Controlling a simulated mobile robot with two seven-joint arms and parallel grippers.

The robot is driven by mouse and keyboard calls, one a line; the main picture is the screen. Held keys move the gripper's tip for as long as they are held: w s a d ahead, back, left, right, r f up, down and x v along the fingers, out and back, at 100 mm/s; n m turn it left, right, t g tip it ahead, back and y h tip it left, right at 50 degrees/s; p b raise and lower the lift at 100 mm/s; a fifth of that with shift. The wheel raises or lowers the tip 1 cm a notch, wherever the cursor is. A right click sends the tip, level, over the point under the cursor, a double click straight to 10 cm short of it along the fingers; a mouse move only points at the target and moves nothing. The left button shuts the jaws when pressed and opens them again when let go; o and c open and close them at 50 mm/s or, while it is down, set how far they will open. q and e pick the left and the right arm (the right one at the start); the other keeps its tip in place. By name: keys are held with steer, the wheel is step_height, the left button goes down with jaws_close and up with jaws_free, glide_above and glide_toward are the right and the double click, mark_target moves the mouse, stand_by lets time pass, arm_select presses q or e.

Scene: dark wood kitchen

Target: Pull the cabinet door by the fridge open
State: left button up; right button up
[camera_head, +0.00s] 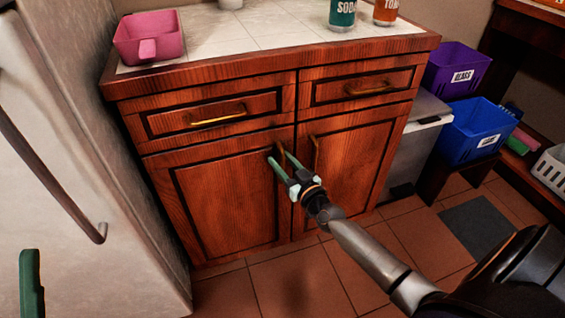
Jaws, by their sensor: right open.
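The cabinet door by the fridge (225,205) is the left one of two lower wooden doors, and it looks closed. Its brass handle (281,149) is upright near the door's right edge and partly hidden by my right gripper (279,156). My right gripper is open, with its two green fingers at the handle, seemingly one on each side. I cannot tell whether they touch it. The fridge (85,130) stands at the left. A green finger of my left gripper (31,285) shows at the lower left edge; the rest is out of view.
The right lower door (345,170) with its own handle (315,152) and two drawers above look closed. A pink container (149,38) and cans stand on the tiled counter. Purple (457,70) and blue (476,130) bins are at the right. The floor before the left door is clear.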

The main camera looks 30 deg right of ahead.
jaws_close()
stand_by(0.3)
stand_by(1.1)
